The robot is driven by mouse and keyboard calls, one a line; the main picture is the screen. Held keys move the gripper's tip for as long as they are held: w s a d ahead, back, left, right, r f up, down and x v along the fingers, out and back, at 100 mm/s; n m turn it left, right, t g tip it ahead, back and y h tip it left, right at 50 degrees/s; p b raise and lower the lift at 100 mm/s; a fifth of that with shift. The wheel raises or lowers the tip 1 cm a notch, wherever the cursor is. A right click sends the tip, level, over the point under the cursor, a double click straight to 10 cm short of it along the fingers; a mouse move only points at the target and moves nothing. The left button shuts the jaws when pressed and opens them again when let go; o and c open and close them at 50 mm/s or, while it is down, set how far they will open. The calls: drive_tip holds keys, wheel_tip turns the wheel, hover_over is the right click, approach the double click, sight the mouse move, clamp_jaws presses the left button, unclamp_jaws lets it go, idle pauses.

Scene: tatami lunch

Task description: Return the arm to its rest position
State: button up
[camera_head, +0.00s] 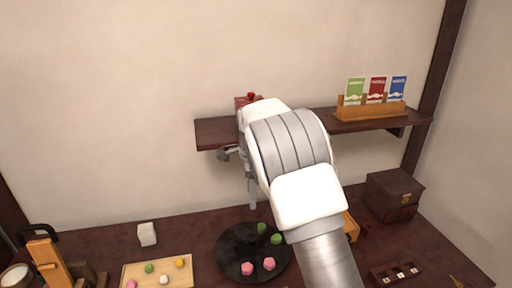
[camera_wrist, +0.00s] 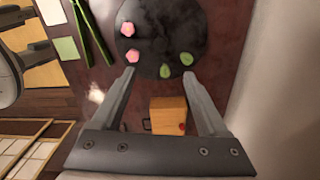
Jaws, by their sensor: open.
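My arm (camera_head: 300,180) reaches up and forward over the dark table, in front of the wall shelf. My gripper (camera_head: 252,200) points down above the far side of the round black plate (camera_head: 230,262), partly hidden by my own wrist. In the wrist view my gripper (camera_wrist: 158,74) has its two fingers wide apart with nothing between the tips. The black plate (camera_wrist: 190,20) shows beyond the fingertips, with two pink sweets (camera_wrist: 131,42) and two green sweets (camera_wrist: 176,65) on it.
A wooden box (camera_head: 351,228) stands right of the plate, partly behind my arm. The shelf (camera_head: 215,132) holds a small red item (camera_head: 250,96) and a packet rack (camera_head: 372,112). A dark chest (camera_head: 393,195) stands right; a sweets board (camera_head: 190,272) and white block (camera_head: 147,234) lie left.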

drive_tip(key=s+d+r+n+t+y+p, duration=0.1)
drive_tip(key=s+d+r+n, duration=0.2)
drive_tip(key=s+d+r, duration=0.35)
drive_tip(key=s+d+r+n+t, duration=0.1)
drive_tip(key=s+d+r+n, duration=0.3)
drive_tip(key=s+r, duration=0.45)
drive_tip(key=s+d+r+n+t+p, duration=0.1)
drive_tip(key=s+d+n+t, duration=0.1)
drive_tip(key=s, duration=0.7)
drive_tip(key=s+d+r+n+t+h, duration=0.1)
drive_tip(key=s+d+n, duration=0.3)
drive_tip(key=s+n, duration=0.3)
drive_tip(key=s, duration=0.3)
drive_tip(key=shift+n+t+p, duration=0.3)
drive_tip(key=shift+t+p, duration=0.05)
drive_tip(key=shift+t, duration=0.05)
